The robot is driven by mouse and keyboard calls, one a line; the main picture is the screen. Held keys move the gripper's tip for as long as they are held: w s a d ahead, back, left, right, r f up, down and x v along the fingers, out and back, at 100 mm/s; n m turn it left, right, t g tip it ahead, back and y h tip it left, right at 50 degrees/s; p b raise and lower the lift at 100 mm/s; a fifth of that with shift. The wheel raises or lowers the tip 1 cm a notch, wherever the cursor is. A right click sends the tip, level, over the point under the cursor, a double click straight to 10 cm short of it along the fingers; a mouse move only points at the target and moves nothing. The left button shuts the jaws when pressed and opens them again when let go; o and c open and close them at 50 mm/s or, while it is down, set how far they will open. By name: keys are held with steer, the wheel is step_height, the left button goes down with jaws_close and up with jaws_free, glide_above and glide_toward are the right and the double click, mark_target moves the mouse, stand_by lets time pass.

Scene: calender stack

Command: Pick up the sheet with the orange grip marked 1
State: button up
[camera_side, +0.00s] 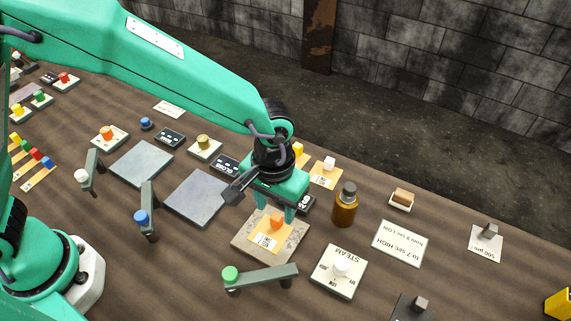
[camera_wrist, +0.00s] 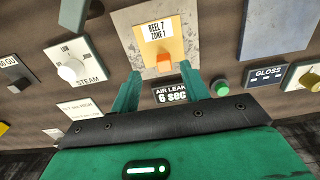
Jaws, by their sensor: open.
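The sheet (camera_side: 259,228) is a small yellow-orange card with an orange grip (camera_side: 276,220) and a white label. It lies on a grey stone-like plate (camera_side: 245,245). In the wrist view the sheet (camera_wrist: 172,50) carries a label reading REEL 7 ZONE 1, and its orange grip (camera_wrist: 164,63) shows just beyond my fingertips. My gripper (camera_side: 271,211) is open and points down over the plate. In the wrist view my gripper (camera_wrist: 163,74) has one finger on each side of the line to the grip, with nothing between them.
An amber bottle (camera_side: 345,208) stands right of my gripper. A lever with a green knob (camera_side: 231,274) lies in front of the plate. A STEAM switch (camera_side: 338,271) is at front right. Grey plates (camera_side: 196,197) and an AIR LEAK label (camera_wrist: 172,95) are also close by.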

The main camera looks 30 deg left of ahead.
mark_target(274, 220)
steer(key=shift+f, duration=0.1)
steer(key=shift+a+f, duration=0.2)
steer(key=shift+f, duration=2.3)
steer(key=shift+c, duration=0.4)
jaws_close()
